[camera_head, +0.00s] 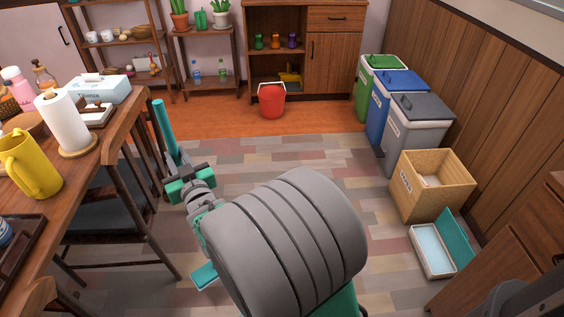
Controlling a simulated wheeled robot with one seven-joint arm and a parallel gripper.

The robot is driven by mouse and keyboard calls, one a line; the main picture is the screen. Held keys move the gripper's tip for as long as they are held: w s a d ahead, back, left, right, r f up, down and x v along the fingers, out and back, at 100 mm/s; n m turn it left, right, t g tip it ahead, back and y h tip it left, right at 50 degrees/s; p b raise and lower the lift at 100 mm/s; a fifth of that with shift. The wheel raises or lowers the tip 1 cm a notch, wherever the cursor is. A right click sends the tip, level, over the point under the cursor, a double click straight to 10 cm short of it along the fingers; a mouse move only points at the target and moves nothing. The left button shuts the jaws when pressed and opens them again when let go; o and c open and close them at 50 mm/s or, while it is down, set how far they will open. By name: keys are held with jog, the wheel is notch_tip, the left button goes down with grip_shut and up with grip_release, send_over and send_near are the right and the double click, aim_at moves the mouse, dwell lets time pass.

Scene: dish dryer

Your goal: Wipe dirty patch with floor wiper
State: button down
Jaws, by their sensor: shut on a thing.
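My gripper (189,184) is shut on the teal handle of the floor wiper (163,128), beside the wooden table. The handle leans, its upper part rising up and left past the gripper. A flat teal piece (205,277) shows low beside my grey arm, in line with the handle, and looks like the wiper's lower end. My arm hides the stretch between and much of the floor. I cannot make out a dirty patch on the multicoloured plank floor (310,153).
The wooden table (100,157) and dark chairs (105,225) stand close on the left. Bins (415,130), a wooden box (430,187) and an open white-and-teal box (433,250) line the right. A red bucket (272,101) stands at the back. The middle floor beyond my arm is clear.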

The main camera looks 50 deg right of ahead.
jog(key=s+d+f+m+g+h+b, duration=0.3)
jog(key=s+d, duration=0.4)
jog(key=d, duration=0.5)
jog(key=s+d+f+m+g+h+b, duration=0.3)
jog(key=s+d+h+b, duration=0.3)
jog(key=d, duration=0.6)
jog(key=shift+s+f+m+g+b, duration=0.4)
jog(key=shift+s+f+m+b, duration=0.3)
jog(key=shift+s+b, duration=0.55)
jog(key=shift+d+r, duration=0.1)
